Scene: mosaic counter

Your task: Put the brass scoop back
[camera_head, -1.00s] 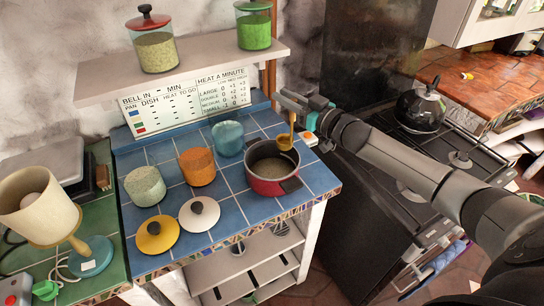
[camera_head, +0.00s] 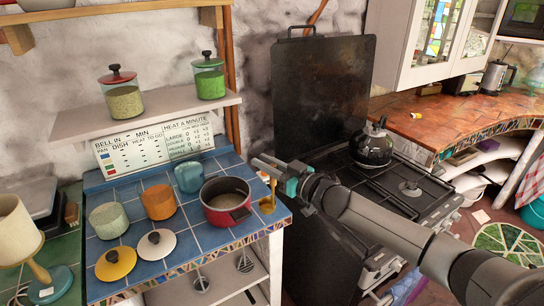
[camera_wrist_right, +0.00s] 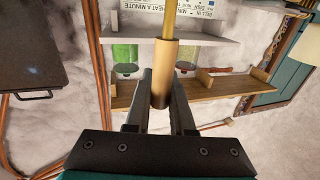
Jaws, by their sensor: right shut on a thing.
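My right gripper (camera_head: 270,168) is shut on the handle of the brass scoop (camera_head: 267,206). The scoop hangs upright, bowl down, just right of the red pot (camera_head: 226,206), near the right edge of the blue-tiled counter (camera_head: 190,240). I cannot tell whether its bowl touches the tiles. In the right wrist view the fingers grip the scoop's tan handle (camera_wrist_right: 164,65); the bowl is out of that view. The pot is open, with a pale content inside. My left gripper is not in view.
Green (camera_head: 108,219), orange (camera_head: 159,201) and teal (camera_head: 188,176) canisters stand left of the pot. Yellow (camera_head: 116,264) and white (camera_head: 156,244) lids lie in front. A shelf (camera_head: 150,118) holds two lidded jars. The black stove with a kettle (camera_head: 371,148) is to the right.

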